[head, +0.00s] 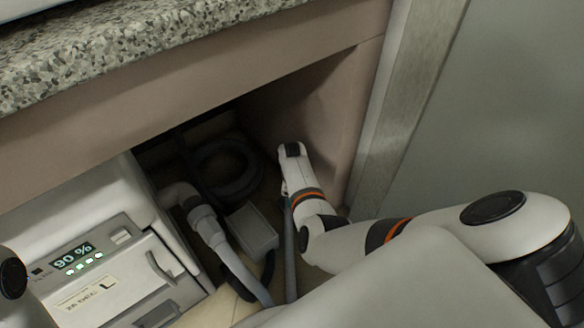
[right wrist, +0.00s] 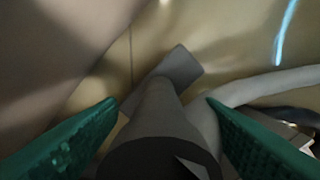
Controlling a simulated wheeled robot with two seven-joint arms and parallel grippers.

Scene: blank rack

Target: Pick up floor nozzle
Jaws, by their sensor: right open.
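The floor nozzle (right wrist: 176,68) shows in the right wrist view as a grey crosswise head on a grey tube that runs towards the camera. It is near the floor, close to a wall. My right gripper (right wrist: 162,103) is open, with one green finger on each side of the tube; I cannot tell whether either finger touches it. In the head view my right arm reaches in under the counter from the right, and its fingers are hidden. I cannot make out the nozzle head there. My left gripper is not in view.
A granite counter (head: 130,50) overhangs the recess, with a side wall (head: 320,110) close to my right arm. A white appliance (head: 75,200) with a lit display stands at left. A coiled dark hose (head: 232,185), a pale box (head: 252,228) and a grey hose (head: 215,235) crowd the floor.

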